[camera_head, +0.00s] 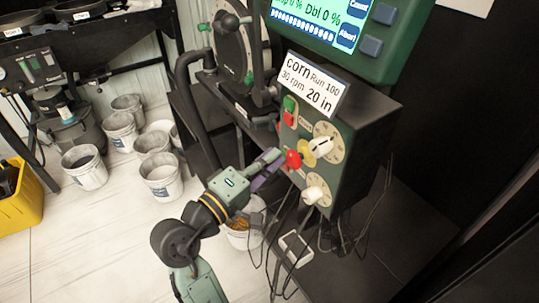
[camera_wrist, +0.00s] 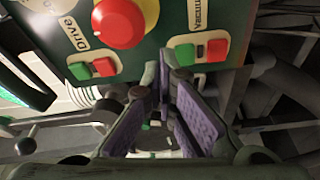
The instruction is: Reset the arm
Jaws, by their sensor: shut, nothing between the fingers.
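My arm reaches up from the bottom of the head view to the seed meter's control box (camera_head: 345,150). My gripper (camera_head: 277,155) is beside the box's left side, near the red knob (camera_head: 293,159). In the wrist view my gripper (camera_wrist: 163,75) has its fingertips close together, with purple pads and nothing between them. The red knob (camera_wrist: 118,22) sits on its yellow base above and left of the fingertips, apart from them. Red and green buttons marked Drive (camera_wrist: 92,69) and Vacuum (camera_wrist: 202,50) lie on either side of the fingertips.
A green-framed screen (camera_head: 340,25) stands above the box, with a corn label (camera_head: 311,83) below it. Loose cables hang under the box. Several white buckets (camera_head: 160,176) stand on the floor at left, with a yellow bin (camera_head: 22,205) at the far left. Open floor lies between.

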